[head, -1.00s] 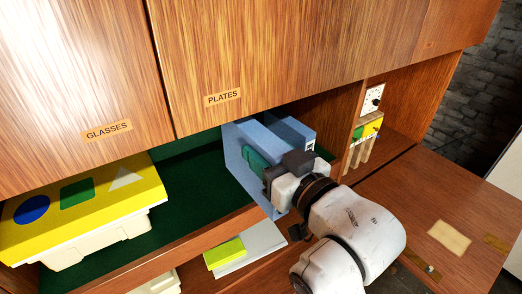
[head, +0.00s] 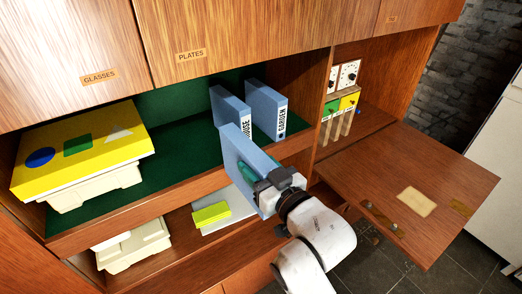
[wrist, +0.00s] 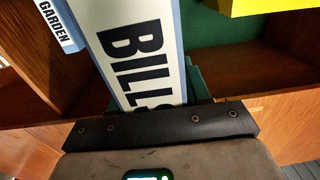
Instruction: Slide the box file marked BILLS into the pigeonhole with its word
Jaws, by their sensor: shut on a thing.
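My gripper (head: 268,182) is shut on a blue box file (head: 240,152), held tilted in front of the green-lined shelf. In the wrist view the file's white spine (wrist: 140,40) reads BILLS, its last letter partly covered by the dark gripper bar (wrist: 160,126). Two more blue files stand upright on the shelf behind it: one (head: 226,105) with a partly hidden label ending in USE, the other (head: 265,108) marked GARDEN. The GARDEN file also shows in the wrist view (wrist: 60,22). I see no pigeonhole marked BILLS.
A lime-green block (head: 210,214) lies on the lower shelf. A fold-down flap (head: 410,185) juts out at the right. Upper doors read GLASSES and PLATES. Green shelf space (head: 178,150) is bare between boards and files.

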